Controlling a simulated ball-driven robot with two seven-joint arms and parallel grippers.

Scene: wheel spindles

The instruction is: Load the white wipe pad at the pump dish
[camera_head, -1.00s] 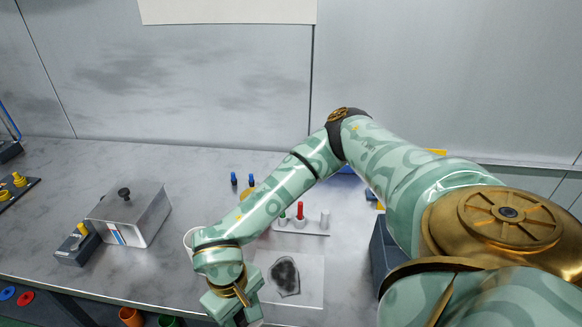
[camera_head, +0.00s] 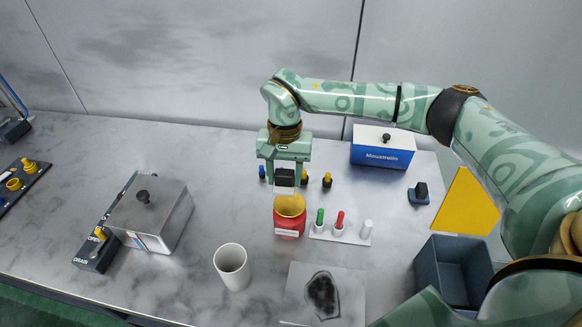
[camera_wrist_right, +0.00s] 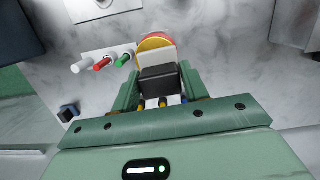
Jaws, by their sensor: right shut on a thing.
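My right gripper (camera_head: 285,168) points down and is shut on the black grip of the wipe pad. The grip also shows between the fingers in the right wrist view (camera_wrist_right: 158,82). The white wipe pad (camera_head: 285,189) is on the underside of the grip, and its white face shows in the right wrist view (camera_wrist_right: 155,58). The pump dish (camera_head: 290,207), a yellow top on a red body, stands right below the pad. It shows partly behind the pad in the right wrist view (camera_wrist_right: 154,41). I cannot tell whether pad and dish touch. My left gripper is out of view.
A rack with green, red and white pieces (camera_head: 340,237) stands right of the dish. A white cup (camera_head: 232,267) is front left, a stained sheet (camera_head: 295,295) in front. A grey bin (camera_head: 456,262) and a blue-fronted box (camera_head: 383,148) are on the right. Small pegs stand behind the dish.

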